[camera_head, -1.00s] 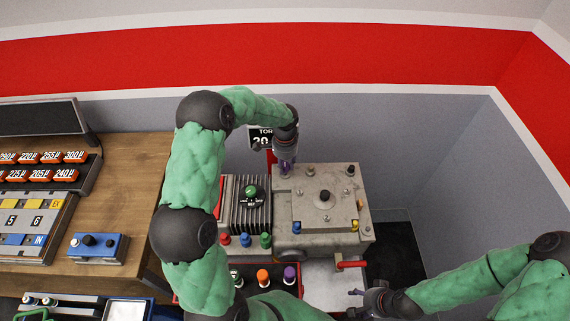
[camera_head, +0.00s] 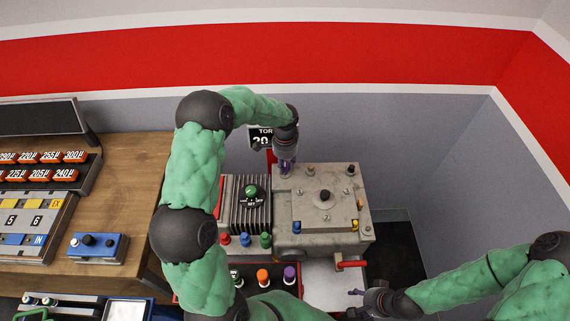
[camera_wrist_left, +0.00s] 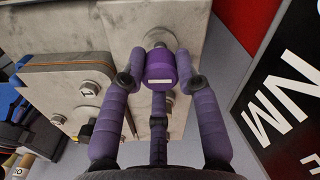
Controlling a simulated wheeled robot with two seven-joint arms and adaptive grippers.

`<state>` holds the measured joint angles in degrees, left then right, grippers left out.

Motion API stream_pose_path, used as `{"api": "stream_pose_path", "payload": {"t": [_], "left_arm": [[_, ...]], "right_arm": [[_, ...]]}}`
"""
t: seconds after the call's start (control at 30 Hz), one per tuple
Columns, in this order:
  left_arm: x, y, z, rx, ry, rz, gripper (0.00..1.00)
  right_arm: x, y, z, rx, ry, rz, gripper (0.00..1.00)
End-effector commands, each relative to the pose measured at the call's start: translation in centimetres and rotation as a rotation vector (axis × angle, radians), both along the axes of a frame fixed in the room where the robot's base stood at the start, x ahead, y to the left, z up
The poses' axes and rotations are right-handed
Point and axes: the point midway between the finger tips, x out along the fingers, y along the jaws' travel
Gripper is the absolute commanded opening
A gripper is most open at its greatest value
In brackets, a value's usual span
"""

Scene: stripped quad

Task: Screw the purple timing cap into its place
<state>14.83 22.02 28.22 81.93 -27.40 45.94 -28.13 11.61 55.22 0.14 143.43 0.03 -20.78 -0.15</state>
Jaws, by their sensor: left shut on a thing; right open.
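The purple timing cap (camera_wrist_left: 160,68) shows between my left gripper's fingers in the left wrist view, with a pale mark on its side. My left gripper (camera_head: 286,169) is shut on it, pointing down at the back left of the grey engine block (camera_head: 312,242). A round metal fitting (camera_wrist_left: 160,39) shows just beyond the cap; I cannot tell whether the cap is seated in it. In the head view the fingers largely hide the cap. My right gripper (camera_head: 364,299) is open and empty at the lower right, away from the block.
A black torque display (camera_head: 262,135) stands behind the gripper. A finned unit with a green-topped dial (camera_head: 251,193) sits left of it. A red tray (camera_head: 273,270) with an orange cap (camera_head: 263,276) and a purple cap (camera_head: 290,273) lies in front. A wooden bench (camera_head: 130,180) is at left.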

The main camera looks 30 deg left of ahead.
Motion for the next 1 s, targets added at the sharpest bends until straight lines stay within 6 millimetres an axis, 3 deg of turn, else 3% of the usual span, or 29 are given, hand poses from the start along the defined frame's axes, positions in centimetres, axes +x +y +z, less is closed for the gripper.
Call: {"api": "stream_pose_path", "payload": {"t": [1.0], "left_arm": [[0.0, 0.0, -1.1, 0.000, 0.000, 0.000, 0.05]], "right_arm": [[0.0, 0.0, -0.8, 0.000, 0.000, 0.000, 0.60]]}}
